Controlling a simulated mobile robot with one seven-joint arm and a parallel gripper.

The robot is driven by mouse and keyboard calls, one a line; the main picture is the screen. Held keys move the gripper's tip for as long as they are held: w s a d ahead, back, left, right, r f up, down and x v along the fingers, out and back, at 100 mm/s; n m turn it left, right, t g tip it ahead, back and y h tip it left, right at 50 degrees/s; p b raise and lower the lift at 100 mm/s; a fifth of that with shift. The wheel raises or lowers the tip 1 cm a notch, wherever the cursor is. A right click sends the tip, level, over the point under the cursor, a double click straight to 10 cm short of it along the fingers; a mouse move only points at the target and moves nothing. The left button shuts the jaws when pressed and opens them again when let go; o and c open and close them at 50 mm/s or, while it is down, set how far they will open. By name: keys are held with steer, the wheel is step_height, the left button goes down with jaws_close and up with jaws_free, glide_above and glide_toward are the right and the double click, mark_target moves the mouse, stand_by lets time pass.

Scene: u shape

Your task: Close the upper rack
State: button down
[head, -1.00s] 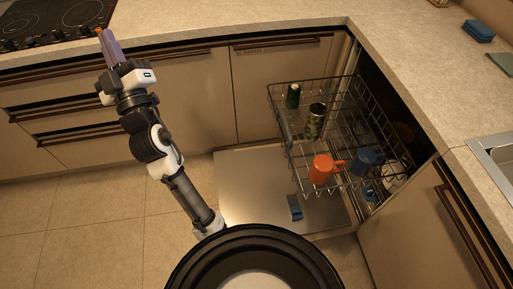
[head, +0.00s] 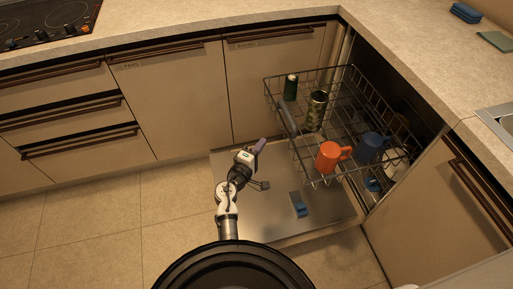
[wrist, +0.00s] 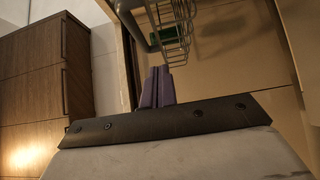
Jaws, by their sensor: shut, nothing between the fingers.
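The upper rack (head: 310,146) is a grey wire basket, pulled out of the dishwasher on the right in the head view. It holds a dark green bottle (head: 290,87), a patterned can (head: 316,110), an orange mug (head: 329,156) and a blue mug (head: 370,148). My gripper (head: 261,143) is shut and empty, to the left of the rack's front and apart from it. In the wrist view the purple fingers (wrist: 162,87) are together, with part of the rack (wrist: 172,25) above them.
The open dishwasher door (head: 236,160) lies flat below the rack, with a small blue item (head: 299,205) on it. Cabinets (head: 170,95) line the back. A counter (head: 420,80) runs along the right. The tiled floor (head: 90,225) at left is clear.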

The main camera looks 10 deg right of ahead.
mark_target(284, 125)
steer(key=shift+w+d+p, duration=0.35)
steer(key=shift+w+d, duration=0.35)
steer(key=shift+d, duration=0.6)
steer(key=shift+w+d+p, duration=0.4)
steer(key=shift+w+d, duration=0.35)
steer(key=shift+d, duration=0.55)
steer(key=shift+w+d+p, duration=0.35)
steer(key=shift+w+d, duration=0.35)
steer(key=shift+d, duration=0.6)
steer(key=shift+d, duration=0.15)
